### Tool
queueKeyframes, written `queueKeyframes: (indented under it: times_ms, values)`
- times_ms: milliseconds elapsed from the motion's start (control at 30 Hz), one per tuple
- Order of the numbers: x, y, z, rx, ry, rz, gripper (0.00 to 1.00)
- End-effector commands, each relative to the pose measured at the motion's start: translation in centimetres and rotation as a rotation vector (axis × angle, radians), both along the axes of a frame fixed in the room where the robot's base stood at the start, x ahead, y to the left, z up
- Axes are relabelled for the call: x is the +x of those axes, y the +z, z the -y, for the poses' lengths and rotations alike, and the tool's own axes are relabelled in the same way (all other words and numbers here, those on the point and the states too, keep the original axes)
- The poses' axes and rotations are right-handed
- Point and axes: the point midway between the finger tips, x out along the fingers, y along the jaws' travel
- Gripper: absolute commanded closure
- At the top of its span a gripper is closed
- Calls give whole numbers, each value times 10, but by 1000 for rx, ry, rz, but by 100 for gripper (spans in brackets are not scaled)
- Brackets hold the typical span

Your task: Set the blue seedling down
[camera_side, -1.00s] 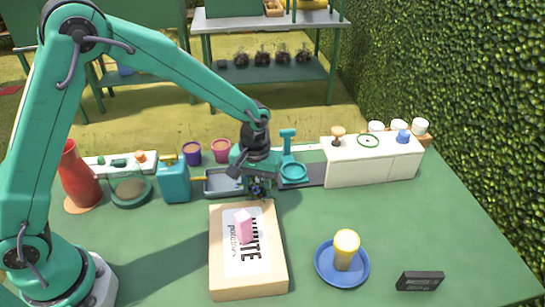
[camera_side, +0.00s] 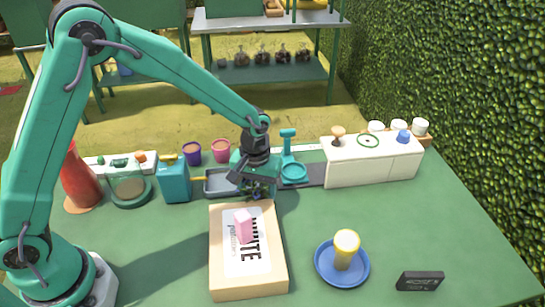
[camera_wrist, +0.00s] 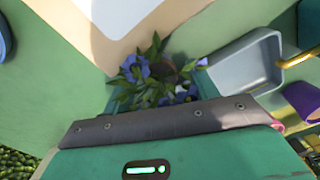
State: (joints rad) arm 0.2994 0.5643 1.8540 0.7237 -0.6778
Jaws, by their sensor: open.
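The blue seedling (camera_wrist: 150,75) has blue flowers and green leaves. In the wrist view it is between the spread teal fingers of my gripper (camera_wrist: 158,88), with a bit of brown at its base showing. In the side view the seedling (camera_side: 258,191) is a small dark blue-green patch under my gripper (camera_side: 255,180), just behind the cardboard box's far edge. My gripper is open around the seedling. Its lower part is mostly hidden by leaves and by the gripper, so I cannot tell how it meets the table.
The cardboard box (camera_side: 230,285) with a pink block (camera_side: 243,226) lies directly in front. A grey tray (camera_side: 217,190) is close on the left, a teal scale (camera_side: 293,172) on the right. A blue plate (camera_side: 323,266) holds a yellow-topped cup.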

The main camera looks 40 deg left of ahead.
Motion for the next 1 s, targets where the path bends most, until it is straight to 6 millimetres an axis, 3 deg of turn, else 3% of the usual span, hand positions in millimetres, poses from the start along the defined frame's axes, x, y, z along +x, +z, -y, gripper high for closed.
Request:
queueKeyframes:
  times_ms: [367,800,1000]
  values:
    - [1,24,0,-1,0,4,41]
    - [1,93,0,-2,0,4,41]
    - [1,115,0,-1,0,3,41]
